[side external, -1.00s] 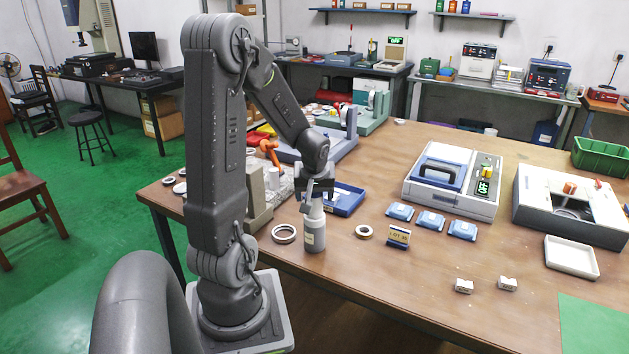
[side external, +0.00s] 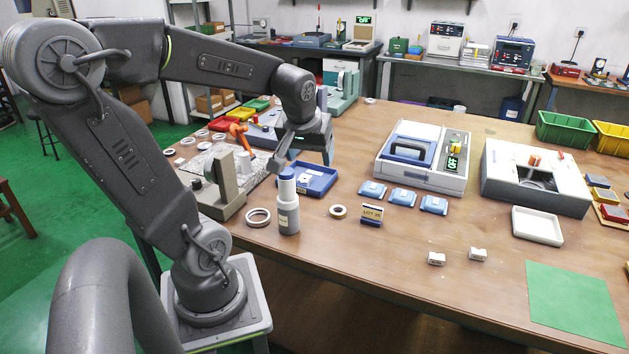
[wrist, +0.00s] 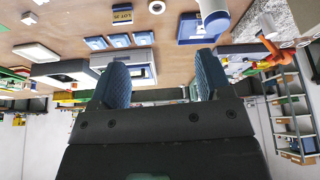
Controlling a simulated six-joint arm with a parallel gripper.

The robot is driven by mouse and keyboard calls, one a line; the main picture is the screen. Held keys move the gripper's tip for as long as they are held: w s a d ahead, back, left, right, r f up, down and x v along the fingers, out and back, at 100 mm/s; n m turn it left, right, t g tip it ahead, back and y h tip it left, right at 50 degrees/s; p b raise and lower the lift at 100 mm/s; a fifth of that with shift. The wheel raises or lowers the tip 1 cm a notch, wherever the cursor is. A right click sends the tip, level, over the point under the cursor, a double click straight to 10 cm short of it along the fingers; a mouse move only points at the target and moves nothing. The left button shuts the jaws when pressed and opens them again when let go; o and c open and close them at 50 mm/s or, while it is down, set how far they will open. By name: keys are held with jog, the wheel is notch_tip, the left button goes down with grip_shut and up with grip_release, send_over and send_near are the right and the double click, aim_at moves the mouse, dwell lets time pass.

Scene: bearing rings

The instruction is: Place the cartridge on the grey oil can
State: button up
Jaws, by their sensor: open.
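The grey oil can (side external: 288,218) stands upright near the table's front edge, with a pale label. The can's outline and the cylinder overlap at the top of the wrist view, where the blue end (wrist: 216,22) shows. My gripper (side external: 283,160) is just above and behind the cylinder in the side view, seemingly apart from it. In the wrist view its two fingers (wrist: 160,65) are spread with nothing between them.
A blue tray (side external: 322,178) lies behind the can. A metal ring (side external: 258,218) lies left of it and another ring (side external: 338,212) right, beside the lot sign (side external: 371,215). A grey stand (side external: 228,190) is close on the left.

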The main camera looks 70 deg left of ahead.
jog(key=s+d+r+m+t+h, duration=0.1)
jog(key=s+d+m+h, duration=0.1)
jog(key=d+m, duration=0.3)
jog(key=s+d+r+m+t+h, duration=0.1)
jog(key=d+m, duration=0.4)
jog(key=d, duration=0.8)
jog(key=shift+s+m+t+h, duration=0.3)
jog(key=shift+s+h, duration=0.1)
